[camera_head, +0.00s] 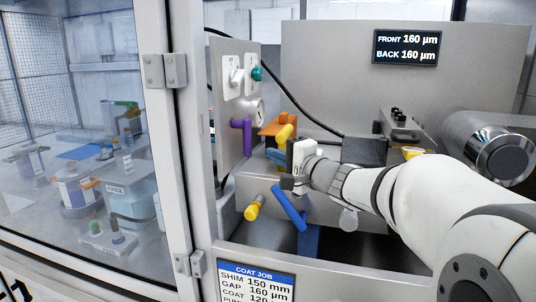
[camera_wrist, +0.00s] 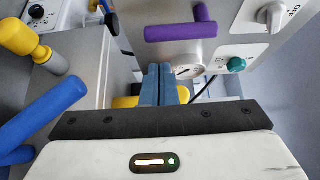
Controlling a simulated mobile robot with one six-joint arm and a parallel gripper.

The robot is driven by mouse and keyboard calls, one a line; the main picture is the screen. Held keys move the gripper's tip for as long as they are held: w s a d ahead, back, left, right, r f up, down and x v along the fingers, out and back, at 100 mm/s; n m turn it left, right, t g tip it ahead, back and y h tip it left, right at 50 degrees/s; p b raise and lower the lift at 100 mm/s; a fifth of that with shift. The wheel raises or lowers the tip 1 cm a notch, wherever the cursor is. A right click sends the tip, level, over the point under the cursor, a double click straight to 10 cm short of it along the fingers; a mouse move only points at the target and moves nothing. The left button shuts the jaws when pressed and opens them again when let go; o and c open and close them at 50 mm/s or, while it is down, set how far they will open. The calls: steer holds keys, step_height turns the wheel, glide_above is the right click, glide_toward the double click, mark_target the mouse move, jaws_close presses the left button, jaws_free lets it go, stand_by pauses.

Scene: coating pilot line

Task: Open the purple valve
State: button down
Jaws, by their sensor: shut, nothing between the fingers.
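The purple valve handle (camera_head: 247,137) stands upright in the head view, on the side panel below two white switch plates. In the wrist view the purple handle (camera_wrist: 180,30) lies crosswise beyond my fingertips, near a round gauge. My gripper (camera_head: 272,155) is just right of and slightly below the purple handle in the head view, pointing toward the panel. In the wrist view its two blue-grey fingers (camera_wrist: 158,85) are pressed together with nothing between them. They look apart from the handle; the exact gap is hard to judge.
A blue lever (camera_head: 289,207) and a yellow knob (camera_head: 254,207) sit below my gripper. Another yellow handle (camera_head: 285,134) is close above it. A teal knob (camera_head: 257,73) is on the panel's upper switch plate. A door frame (camera_head: 172,130) stands at the left.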

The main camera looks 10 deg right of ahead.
steer(key=p+x, duration=0.1)
steer(key=x, duration=0.5)
